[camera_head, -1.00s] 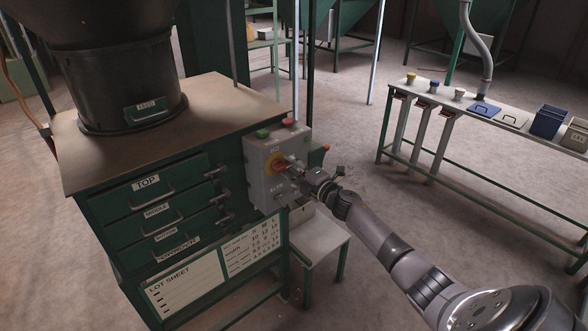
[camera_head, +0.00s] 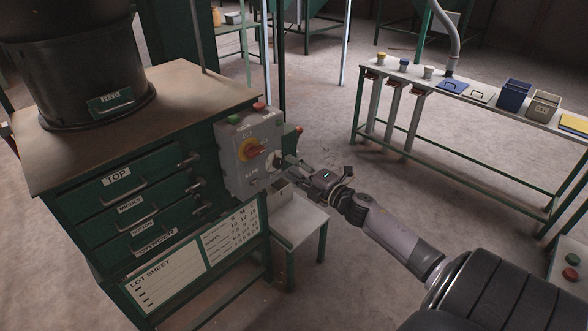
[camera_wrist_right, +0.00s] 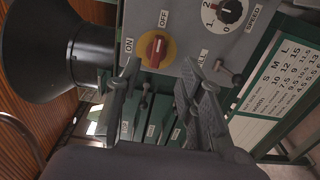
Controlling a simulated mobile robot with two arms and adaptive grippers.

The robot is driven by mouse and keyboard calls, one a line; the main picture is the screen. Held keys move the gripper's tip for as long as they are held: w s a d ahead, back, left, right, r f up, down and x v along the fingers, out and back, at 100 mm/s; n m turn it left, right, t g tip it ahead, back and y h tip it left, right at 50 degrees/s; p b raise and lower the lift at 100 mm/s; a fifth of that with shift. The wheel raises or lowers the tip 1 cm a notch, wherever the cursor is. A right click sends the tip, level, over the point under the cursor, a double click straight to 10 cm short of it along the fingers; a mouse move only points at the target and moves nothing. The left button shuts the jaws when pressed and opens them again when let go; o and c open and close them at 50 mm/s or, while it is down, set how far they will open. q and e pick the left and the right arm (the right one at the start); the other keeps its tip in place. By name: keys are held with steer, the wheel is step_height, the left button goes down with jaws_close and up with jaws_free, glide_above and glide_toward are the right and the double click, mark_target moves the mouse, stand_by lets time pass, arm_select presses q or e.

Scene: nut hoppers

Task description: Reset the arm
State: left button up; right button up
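My right gripper (camera_head: 291,166) comes in from the lower right in the head view. Its fingertips are just in front of the lower right of the grey control box (camera_head: 232,174). In the right wrist view the two fingers of the right gripper (camera_wrist_right: 160,78) stand apart with nothing between them. The box carries a red switch handle on a yellow disc (camera_wrist_right: 157,49) and a black speed dial (camera_wrist_right: 229,12). The fingers look clear of the switch, though the exact distance is hard to tell. My left gripper is not in view.
The green drawer cabinet (camera_head: 185,243) with a black hopper (camera_head: 85,75) stands at the left. A small white table (camera_head: 300,222) is below the gripper. A long bench (camera_head: 425,84) with bins stands at the back right. The floor between is open.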

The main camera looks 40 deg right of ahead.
stand_by(0.5)
steer(key=s+f+m+g+h+b, duration=0.1)
steer(key=s+f+m+g, duration=0.15)
steer(key=f, duration=0.75)
steer(key=s+f+m+g+h+b, duration=0.1)
steer(key=s+f+m, duration=0.15)
steer(key=f, duration=0.65)
steer(key=s+a+f+m+g, duration=0.1)
steer(key=s+f+m+g, duration=0.1)
steer(key=s+f, duration=0.35)
steer(key=s+a+f+m+g+h+b, duration=0.1)
steer(key=s+a+f+m, duration=0.15)
steer(key=f, duration=0.65)
steer(key=s+a+f+m+g, duration=0.1)
steer(key=s+f+m+g, duration=0.1)
steer(key=s+f, duration=0.45)
steer(key=s+a+f+m+g, duration=0.1)
steer(key=s+a+f+g, duration=0.1)
steer(key=s+a+f, duration=0.4)
steer(key=s+a+f+m+g+y+b, duration=0.1)
steer(key=s+a+f, duration=0.5)
steer(key=s, duration=0.8)
steer(key=s+a+f+m+g+b, duration=0.1)
steer(key=s+a+f+m+g, duration=0.2)
steer(key=s+a+f+g, duration=0.2)
steer(key=s+a+f, duration=0.1)
steer(key=s+f, duration=0.2)
steer(key=s, duration=0.2)
steer(key=shift+a+f+y, duration=0.25)
steer(key=shift+a+y, duration=0.15)
